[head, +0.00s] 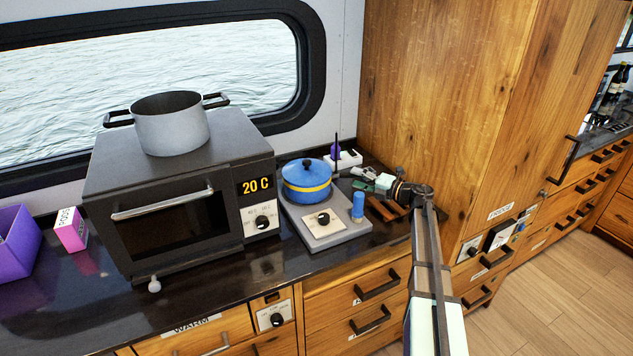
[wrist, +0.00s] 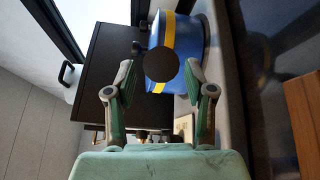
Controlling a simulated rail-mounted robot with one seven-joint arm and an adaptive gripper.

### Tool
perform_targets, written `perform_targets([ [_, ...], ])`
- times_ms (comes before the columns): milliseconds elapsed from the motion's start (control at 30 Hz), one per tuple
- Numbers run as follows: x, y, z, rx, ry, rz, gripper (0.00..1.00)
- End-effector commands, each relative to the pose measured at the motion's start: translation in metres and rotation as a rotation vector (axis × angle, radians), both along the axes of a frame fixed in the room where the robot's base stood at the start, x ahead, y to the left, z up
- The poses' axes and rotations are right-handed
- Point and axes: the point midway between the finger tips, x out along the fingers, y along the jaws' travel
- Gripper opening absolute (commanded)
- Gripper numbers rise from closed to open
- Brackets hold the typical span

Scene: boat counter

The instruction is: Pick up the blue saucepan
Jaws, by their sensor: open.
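The blue saucepan (head: 306,184) has a yellow band and a blue lid with a black knob. It sits upright on the grey hob (head: 322,236) beside the oven. My gripper (head: 368,180) is just right of it, pointing toward it above the counter. In the wrist view my gripper (wrist: 158,78) is open, with one green finger on each side. The saucepan (wrist: 193,45) lies ahead of the fingers. A dark round shape (wrist: 162,65), apparently its handle seen end-on, shows between the fingertips; whether it is inside the grip is unclear.
The dark oven (head: 180,195) with a grey pot (head: 171,125) on top stands left of the hob. A blue cylinder (head: 358,207) stands at the hob's right front. Brown wooden pieces (head: 382,209) lie under my gripper, and a tall wooden cabinet (head: 440,90) is close on the right.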

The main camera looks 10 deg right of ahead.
Motion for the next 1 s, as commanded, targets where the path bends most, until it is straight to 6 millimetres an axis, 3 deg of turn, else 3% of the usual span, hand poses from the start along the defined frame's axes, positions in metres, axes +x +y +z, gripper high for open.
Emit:
perform_targets([
  [200, 0.022, 0.020, -0.001, 0.000, 0.000, 0.001, 0.54],
  [500, 0.025, 0.025, -0.004, -0.001, -0.001, 0.000, 0.54],
  [600, 0.025, 0.024, -0.004, -0.001, -0.001, 0.000, 0.18],
  [667, 0.025, 0.024, -0.004, -0.001, -0.001, 0.000, 0.00],
  [1000, 0.025, 0.024, -0.001, 0.004, -0.002, 0.000, 0.00],
])
